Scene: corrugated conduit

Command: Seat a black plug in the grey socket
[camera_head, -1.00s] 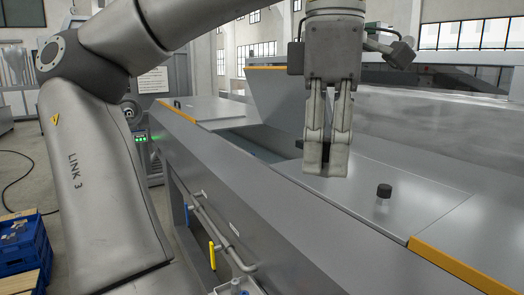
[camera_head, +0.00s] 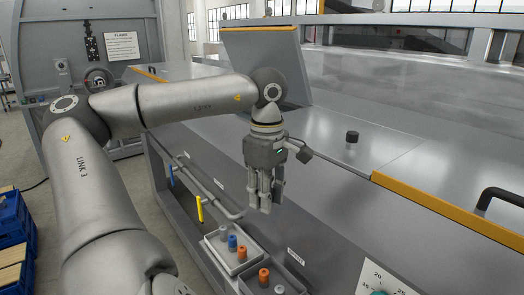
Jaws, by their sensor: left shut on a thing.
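My left gripper (camera_head: 265,206) points down over the front edge of the grey machine, above and behind two small trays. Its fingers are closed together. What they hold is hidden in this view. A short black cylinder (camera_head: 352,137), possibly a black plug or a knob, stands upright on the machine's top, apart from the gripper. A grey cylindrical piece (camera_head: 223,232) stands in the pale tray (camera_head: 212,252) beside a blue piece (camera_head: 232,242) and an orange one (camera_head: 242,254). I cannot tell which piece is the grey socket. My right gripper is out of view.
A darker tray (camera_head: 250,285) holds another orange piece (camera_head: 264,277) and a grey one (camera_head: 279,289). A pipe rail with a yellow handle (camera_head: 200,208) runs along the machine's front. Blue crates (camera_head: 14,225) stand at the left. The machine's flat top is mostly clear.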

